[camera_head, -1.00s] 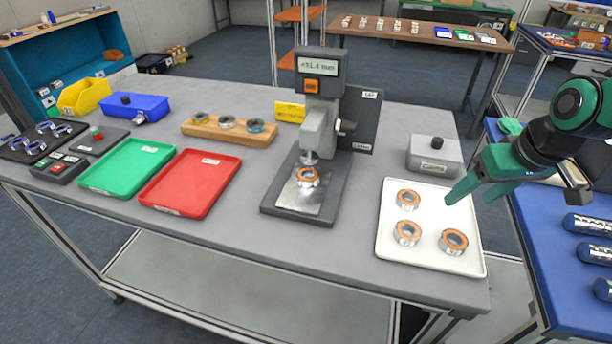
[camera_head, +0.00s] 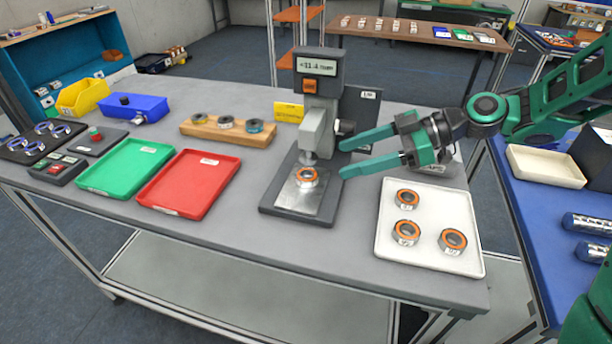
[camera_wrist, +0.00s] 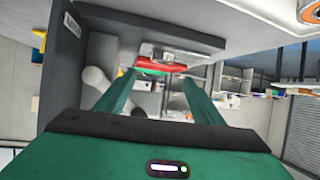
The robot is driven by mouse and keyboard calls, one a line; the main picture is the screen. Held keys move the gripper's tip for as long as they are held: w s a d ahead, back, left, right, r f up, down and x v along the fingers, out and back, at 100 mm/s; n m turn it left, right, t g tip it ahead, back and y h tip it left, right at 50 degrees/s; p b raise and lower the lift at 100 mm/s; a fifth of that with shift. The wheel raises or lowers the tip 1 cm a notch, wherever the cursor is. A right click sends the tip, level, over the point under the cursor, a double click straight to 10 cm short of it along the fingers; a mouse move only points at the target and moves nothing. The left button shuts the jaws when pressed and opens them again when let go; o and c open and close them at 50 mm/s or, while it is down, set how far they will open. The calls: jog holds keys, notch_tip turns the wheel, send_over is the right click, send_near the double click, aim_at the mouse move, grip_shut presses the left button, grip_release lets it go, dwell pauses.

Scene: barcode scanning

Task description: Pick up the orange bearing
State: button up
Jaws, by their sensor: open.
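One orange-and-silver bearing (camera_head: 307,176) sits on the silver plate of the measuring device (camera_head: 322,130), under its spindle. Three more orange bearings lie in the white tray (camera_head: 440,265): one at the back (camera_head: 407,199), one at the front left (camera_head: 405,232) and one at the front right (camera_head: 453,241). My gripper (camera_head: 342,157) is open and empty. Its green fingers point left, just right of the device and apart from the bearing on it. In the wrist view my open fingers (camera_wrist: 148,98) show, and an orange-ringed bearing is partly cut off at the top right corner (camera_wrist: 309,11).
The device's upright column and the dark panel (camera_head: 360,108) behind it stand close to my fingers. A red tray (camera_head: 190,183) and a green tray (camera_head: 125,166) lie to the left. A wooden holder (camera_head: 228,133) with three rings stands at the back.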

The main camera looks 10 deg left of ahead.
aim_at(306, 174)
jog(key=x, duration=0.4)
jog(key=shift+s+f+x, duration=0.1)
jog(key=shift+f+x, duration=0.05)
jog(key=shift+x, duration=1.2)
jog(key=shift+s+f+x, duration=0.1)
jog(key=shift+f+x, duration=0.05)
jog(key=shift+x, duration=1.25)
jog(key=shift+d, duration=0.15)
jog(key=c, duration=1.3)
jog(key=shift+r, duration=0.2)
jog(key=shift+c, duration=0.2)
